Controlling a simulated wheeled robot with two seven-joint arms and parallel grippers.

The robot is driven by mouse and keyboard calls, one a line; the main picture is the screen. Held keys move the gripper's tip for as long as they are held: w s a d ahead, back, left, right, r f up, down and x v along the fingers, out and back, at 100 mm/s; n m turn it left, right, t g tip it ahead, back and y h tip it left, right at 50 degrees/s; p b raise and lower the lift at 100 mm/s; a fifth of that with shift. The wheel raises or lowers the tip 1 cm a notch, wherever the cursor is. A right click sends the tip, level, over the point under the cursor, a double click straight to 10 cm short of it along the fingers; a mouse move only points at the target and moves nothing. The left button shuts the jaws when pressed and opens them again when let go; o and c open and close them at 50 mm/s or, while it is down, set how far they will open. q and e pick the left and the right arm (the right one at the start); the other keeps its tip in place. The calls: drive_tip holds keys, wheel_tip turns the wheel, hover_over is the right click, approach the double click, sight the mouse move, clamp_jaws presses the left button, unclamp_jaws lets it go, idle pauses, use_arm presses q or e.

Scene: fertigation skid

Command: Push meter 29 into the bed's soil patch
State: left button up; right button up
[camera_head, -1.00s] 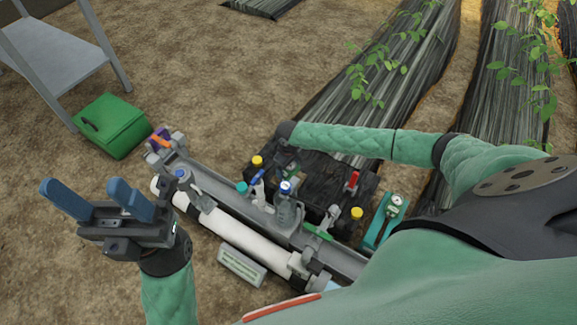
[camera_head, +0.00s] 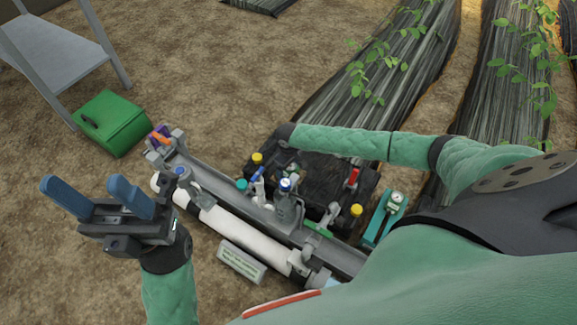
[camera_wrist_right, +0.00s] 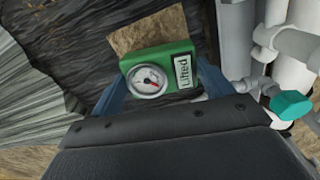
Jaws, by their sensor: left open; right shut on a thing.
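A green meter with a round white dial and a label reading "Lifted" (camera_wrist_right: 160,72) is between the blue fingers of my right gripper (camera_wrist_right: 162,82), which is shut on it. I cannot read a number 29 on it. A square brown soil patch (camera_wrist_right: 140,36) in the black bed cover shows just beyond the meter's top edge in the right wrist view. I cannot tell whether the meter touches the soil. In the head view my right forearm mostly hides this gripper and the meter. My left gripper (camera_head: 97,200) is open and empty, left of the pipe skid.
The skid's grey rail (camera_head: 225,202) and white pipe (camera_head: 245,238) carry valves and a bottle (camera_head: 288,205) close to my right gripper. A teal gauge unit (camera_head: 390,212) stands to the right. A green box (camera_head: 115,122) and grey table (camera_head: 60,55) are at left.

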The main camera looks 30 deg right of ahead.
drive_tip(key=shift+f, duration=0.5)
drive_tip(key=o, duration=1)
